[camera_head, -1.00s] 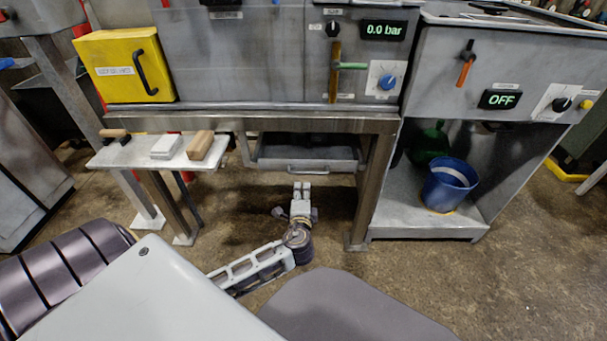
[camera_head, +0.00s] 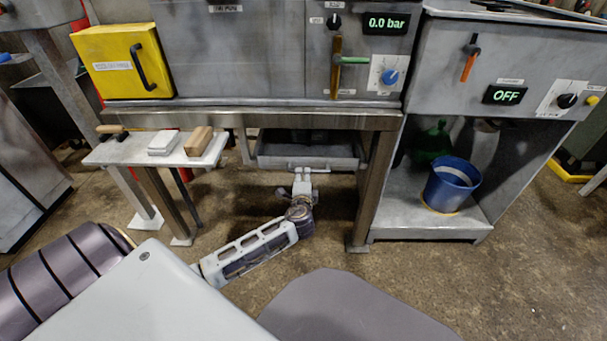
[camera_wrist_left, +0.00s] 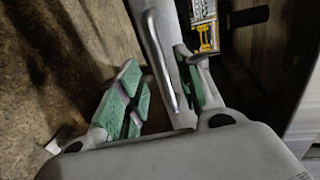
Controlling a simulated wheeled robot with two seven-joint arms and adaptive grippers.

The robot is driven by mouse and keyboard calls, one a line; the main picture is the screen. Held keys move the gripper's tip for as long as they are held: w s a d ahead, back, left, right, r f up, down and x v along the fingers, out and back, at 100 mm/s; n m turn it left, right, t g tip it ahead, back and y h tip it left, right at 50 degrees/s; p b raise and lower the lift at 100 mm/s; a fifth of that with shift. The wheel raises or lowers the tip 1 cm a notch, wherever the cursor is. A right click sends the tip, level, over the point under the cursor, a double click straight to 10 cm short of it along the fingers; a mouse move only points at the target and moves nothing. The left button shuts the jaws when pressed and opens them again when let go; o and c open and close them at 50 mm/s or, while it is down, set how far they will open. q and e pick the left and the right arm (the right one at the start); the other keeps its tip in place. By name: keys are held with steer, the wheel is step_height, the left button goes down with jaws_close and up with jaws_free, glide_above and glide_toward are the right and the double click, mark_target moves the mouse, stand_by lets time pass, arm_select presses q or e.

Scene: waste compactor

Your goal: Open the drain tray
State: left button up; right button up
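The drain tray (camera_head: 275,161) is a grey metal tray under the compactor's bench, with a bar handle (camera_head: 329,163) along its front. My left gripper (camera_head: 302,174) is below and in front of the tray, with its fingertips close to the handle. In the left wrist view, the gripper (camera_wrist_left: 157,63) is open, with green pads on its fingers. The handle (camera_wrist_left: 161,62) runs between the spread fingers, and the tray's front wall (camera_wrist_left: 178,75) lies just behind it. I cannot tell whether a finger touches the handle. My right gripper is not in view.
Bench legs (camera_head: 372,200) stand on both sides of the tray. A small shelf (camera_head: 122,152) with blocks and a brush is at left. A blue bucket (camera_head: 451,185) stands on the lower shelf at right. The floor in front of the tray is clear.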

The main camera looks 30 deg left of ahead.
mark_target(303, 172)
arm_select(q)
steer(key=b+x, duration=0.1)
steer(key=x, duration=0.2)
steer(key=shift+w+a+f, duration=0.1)
steer(key=shift+w+a, duration=0.1)
steer(key=shift+w, duration=0.05)
steer(key=shift+b+x, duration=0.45)
steer(key=shift+x, duration=0.45)
jaws_close()
